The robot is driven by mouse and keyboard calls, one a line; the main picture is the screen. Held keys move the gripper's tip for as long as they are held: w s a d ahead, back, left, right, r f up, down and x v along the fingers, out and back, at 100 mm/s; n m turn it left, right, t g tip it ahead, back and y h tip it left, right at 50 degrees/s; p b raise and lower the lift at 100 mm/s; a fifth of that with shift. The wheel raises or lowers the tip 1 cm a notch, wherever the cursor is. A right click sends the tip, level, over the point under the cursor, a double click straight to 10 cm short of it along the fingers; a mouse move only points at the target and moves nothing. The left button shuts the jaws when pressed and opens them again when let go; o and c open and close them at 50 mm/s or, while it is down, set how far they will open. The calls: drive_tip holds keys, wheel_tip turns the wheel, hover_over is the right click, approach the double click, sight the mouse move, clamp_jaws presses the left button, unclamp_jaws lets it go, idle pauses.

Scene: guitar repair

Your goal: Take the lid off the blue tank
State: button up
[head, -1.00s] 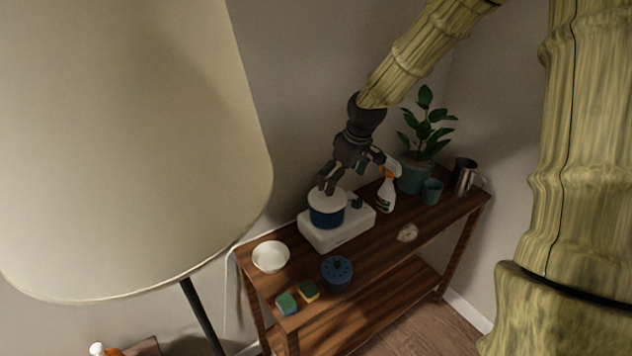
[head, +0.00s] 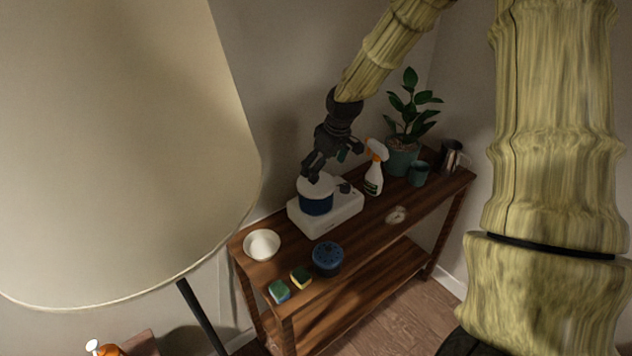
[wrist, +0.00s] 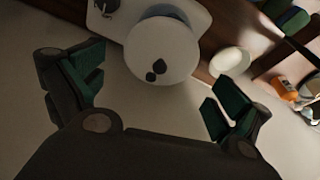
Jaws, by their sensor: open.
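The blue tank (head: 316,206) stands upright on a white appliance base (head: 345,212) on the wooden table.
On the table (head: 365,235) are a white bowl (head: 262,246), a dark blue perforated pot (head: 327,258), two sponges (head: 290,284), a spray bottle (head: 375,170), a plant (head: 405,145), a teal cup (head: 418,174) and a metal mug (head: 452,156). A large lampshade (head: 110,150) fills the left.

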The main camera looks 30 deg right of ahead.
drive_tip(key=shift+w+p+x, duration=0.25)
drive_tip(key=shift+p+x, duration=0.5)
drive_tip(key=shift+x, duration=0.45)
drive_tip(key=shift+p+x, duration=0.3)
drive_tip(key=shift+x, duration=0.95)
drive_tip(key=shift+a, duration=0.2)
drive_tip(key=c, duration=1.1)
drive_tip(key=shift+s, duration=0.2)
drive_tip(key=c, duration=0.6)
